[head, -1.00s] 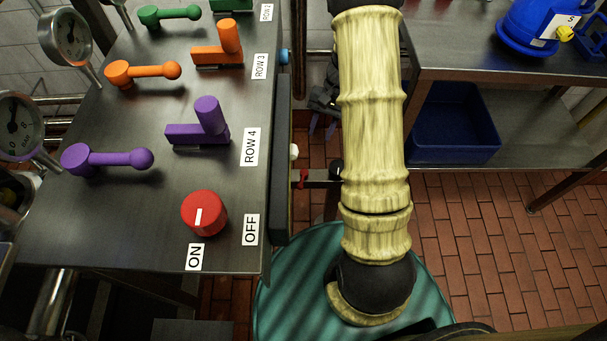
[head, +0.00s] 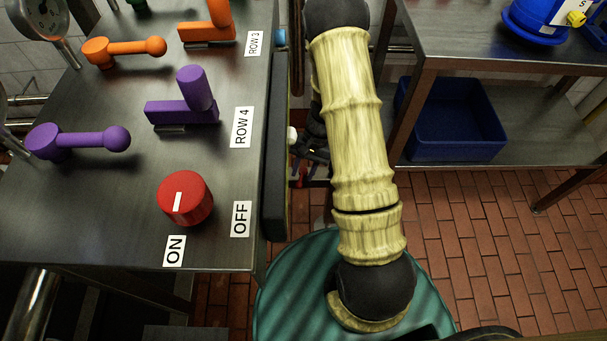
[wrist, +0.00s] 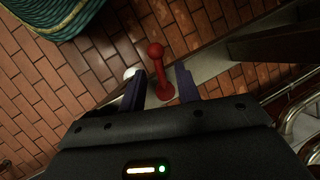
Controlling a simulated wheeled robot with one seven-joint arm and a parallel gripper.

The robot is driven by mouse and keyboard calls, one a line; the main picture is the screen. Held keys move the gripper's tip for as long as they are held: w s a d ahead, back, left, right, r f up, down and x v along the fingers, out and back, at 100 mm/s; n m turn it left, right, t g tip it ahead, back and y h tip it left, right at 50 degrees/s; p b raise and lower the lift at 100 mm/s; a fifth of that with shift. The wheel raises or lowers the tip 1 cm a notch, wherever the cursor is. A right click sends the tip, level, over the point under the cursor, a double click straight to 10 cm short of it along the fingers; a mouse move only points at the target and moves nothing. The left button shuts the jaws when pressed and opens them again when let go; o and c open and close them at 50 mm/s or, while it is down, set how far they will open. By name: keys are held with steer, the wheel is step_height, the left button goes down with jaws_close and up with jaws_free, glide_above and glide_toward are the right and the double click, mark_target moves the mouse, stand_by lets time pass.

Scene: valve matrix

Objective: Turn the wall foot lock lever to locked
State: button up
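The wall foot lock lever appears to be the red lever with a ball end (wrist: 158,70) in the wrist view. It rises from a grey metal strip and stands between the two dark purple fingers of my gripper (wrist: 160,88). The fingers are apart, with a visible gap on both sides of the lever's stem. The ball reaches out beyond the fingertips. In the head view my gripper (head: 314,172) is low beside the panel's right side, partly hidden by my arm. Only small bits of red show there, and no lock marking is readable.
The steel panel (head: 90,215) on the left carries a red knob (head: 185,198), purple handles and orange handles. A white knob (wrist: 129,73) is close to the left finger. A steel shelf with a blue bin (head: 455,120) stands at the right. Brick floor lies open at lower right.

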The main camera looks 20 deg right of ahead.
steer(key=shift+s+a+f, duration=0.2)
steer(key=shift+a+f, duration=0.05)
steer(key=shift+f, duration=0.2)
steer(key=shift+c, duration=0.4)
steer(key=shift+d, duration=0.1)
jaws_close()
